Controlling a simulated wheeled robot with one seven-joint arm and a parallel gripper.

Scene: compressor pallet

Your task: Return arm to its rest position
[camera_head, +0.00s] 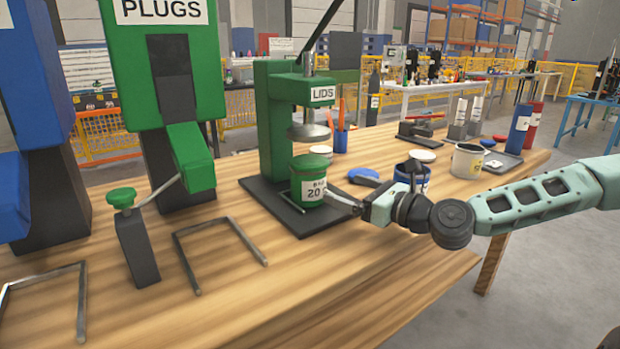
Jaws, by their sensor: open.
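My gripper (341,196) is at the end of my arm, which reaches in from the right over the wooden table. Its fingertips are close to the right side of a green can (309,182) with a white label and a green top. I cannot tell whether they touch the can. The can stands upright on the dark base plate of the green press marked LIDS (276,115), below its round metal press head (308,132). My gripper is open, though its fingers are small in this view.
A blue can (411,180) is just behind my wrist, and a blue lid (364,176) lies near it. A white can (467,160) stands further right. A green PLUGS machine (163,75) and metal frames (221,250) are at left.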

